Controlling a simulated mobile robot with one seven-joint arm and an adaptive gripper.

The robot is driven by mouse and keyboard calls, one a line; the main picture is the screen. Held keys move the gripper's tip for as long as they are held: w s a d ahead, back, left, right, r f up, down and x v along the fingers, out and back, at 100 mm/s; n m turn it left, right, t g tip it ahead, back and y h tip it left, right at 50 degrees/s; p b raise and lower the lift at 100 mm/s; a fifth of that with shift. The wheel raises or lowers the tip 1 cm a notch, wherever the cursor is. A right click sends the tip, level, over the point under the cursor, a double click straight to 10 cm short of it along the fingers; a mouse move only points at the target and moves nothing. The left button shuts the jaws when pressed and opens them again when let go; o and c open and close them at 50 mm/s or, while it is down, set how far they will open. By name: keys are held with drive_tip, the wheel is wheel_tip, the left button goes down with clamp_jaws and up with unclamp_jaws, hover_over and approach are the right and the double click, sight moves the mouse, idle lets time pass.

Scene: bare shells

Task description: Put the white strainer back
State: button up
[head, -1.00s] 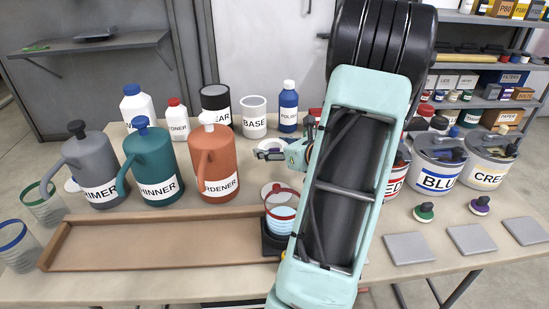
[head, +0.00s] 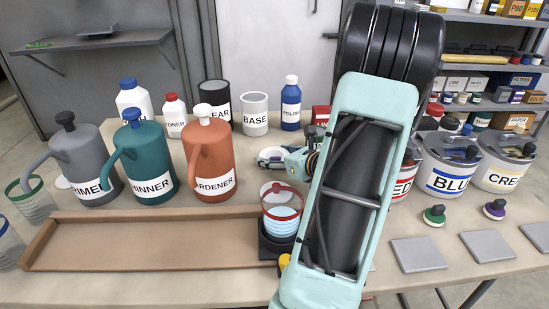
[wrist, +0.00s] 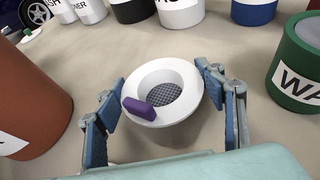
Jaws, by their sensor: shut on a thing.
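The white strainer (wrist: 178,78) is a round funnel with a grey mesh centre and a purple tab on its rim. In the wrist view it sits between the two blue-padded fingers of my gripper (wrist: 166,98), which is shut on its rim. In the head view the strainer (head: 270,157) shows as a small white ring at the left of my gripper (head: 283,160), behind the red-rimmed clear cup (head: 283,212). My arm hides part of the gripper there. I cannot tell the exact gap between strainer and table.
The orange HARDENER jug (head: 211,165) stands close on the left. The white BASE can (head: 254,115) and blue POLISH bottle (head: 290,103) stand behind. A green can (wrist: 298,65) is close on the right in the wrist view. A brown tray (head: 150,243) lies in front.

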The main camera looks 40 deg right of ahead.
drive_tip(key=shift+f, duration=0.1)
drive_tip(key=o, duration=1)
drive_tip(key=p+v, duration=0.2)
drive_tip(key=v, duration=1)
